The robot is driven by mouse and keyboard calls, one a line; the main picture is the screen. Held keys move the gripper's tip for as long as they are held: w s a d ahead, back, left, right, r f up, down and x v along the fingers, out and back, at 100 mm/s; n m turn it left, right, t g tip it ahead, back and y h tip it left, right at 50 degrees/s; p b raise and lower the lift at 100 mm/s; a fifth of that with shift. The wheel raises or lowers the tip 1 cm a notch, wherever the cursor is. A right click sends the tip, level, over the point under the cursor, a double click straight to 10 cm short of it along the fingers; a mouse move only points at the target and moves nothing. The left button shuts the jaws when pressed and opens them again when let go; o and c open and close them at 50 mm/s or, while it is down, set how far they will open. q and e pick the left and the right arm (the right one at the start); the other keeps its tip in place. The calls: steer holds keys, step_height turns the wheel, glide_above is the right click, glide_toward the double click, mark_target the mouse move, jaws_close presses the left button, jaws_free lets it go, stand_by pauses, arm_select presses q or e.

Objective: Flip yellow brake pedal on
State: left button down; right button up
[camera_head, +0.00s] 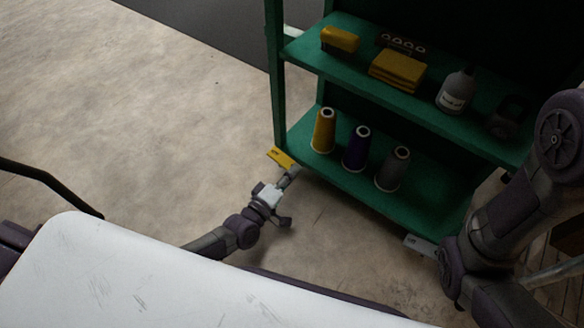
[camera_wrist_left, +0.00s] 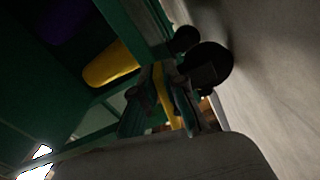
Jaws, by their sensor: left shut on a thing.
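The yellow brake pedal (camera_head: 279,158) sits low at the near left corner of the green shelf cart, close above the floor. My left gripper (camera_head: 288,177) reaches to it from below, with its fingertips at the pedal. In the left wrist view, the yellow pedal (camera_wrist_left: 163,88) shows as a narrow strip between the dark fingers of my left gripper (camera_wrist_left: 167,95), which is shut on it. The fingers and the dim light hide part of the pedal. My right arm stands at the right of the head view, but its gripper does not show.
The green cart (camera_head: 430,190) holds a yellow cone of thread (camera_head: 323,131), a purple one (camera_head: 357,148), a grey one (camera_head: 392,169), a bottle (camera_head: 455,92) and folded yellow cloths (camera_head: 397,69). A grey pedal (camera_head: 420,244) sits at its right corner. Floor (camera_head: 130,120) at left is clear.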

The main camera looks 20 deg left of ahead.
arm_select(q)
steer(key=c, duration=1.2)
jaws_free()
steer(key=shift+c, duration=0.2)
steer(key=v, duration=1.2)
